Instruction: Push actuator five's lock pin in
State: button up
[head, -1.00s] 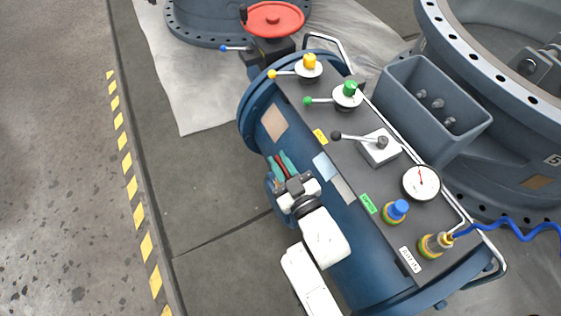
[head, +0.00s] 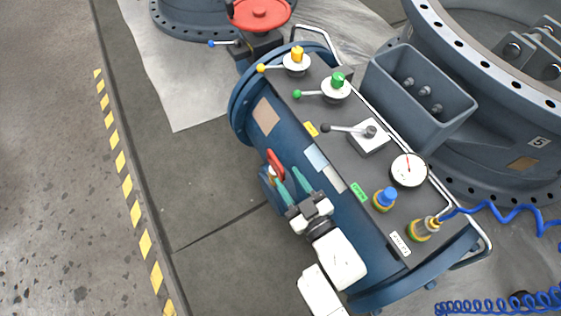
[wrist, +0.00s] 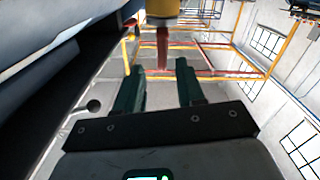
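A red lock pin handle (head: 275,164) stands out from the left side of the blue actuator (head: 270,132), with a small brass-coloured part at its base. In the wrist view, a red bar (wrist: 162,48) under a yellow collar (wrist: 162,10) shows ahead, between the lines of my fingers. My gripper (head: 287,177) is open, its two teal fingers apart with nothing between them. The fingertips point at the red handle and look a short way from it. How deep the pin sits cannot be told.
The actuator's top panel carries yellow (head: 297,62), green (head: 336,88) and grey (head: 369,135) levers, a gauge (head: 409,170) and a blue knob (head: 384,198). A red handwheel (head: 260,13) stands behind. Floor to the left is clear up to a yellow-striped edge (head: 121,162).

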jog(key=v, duration=0.3)
jog(key=shift+s+d, duration=0.1)
jog(key=shift+d, duration=0.05)
dwell(0.6)
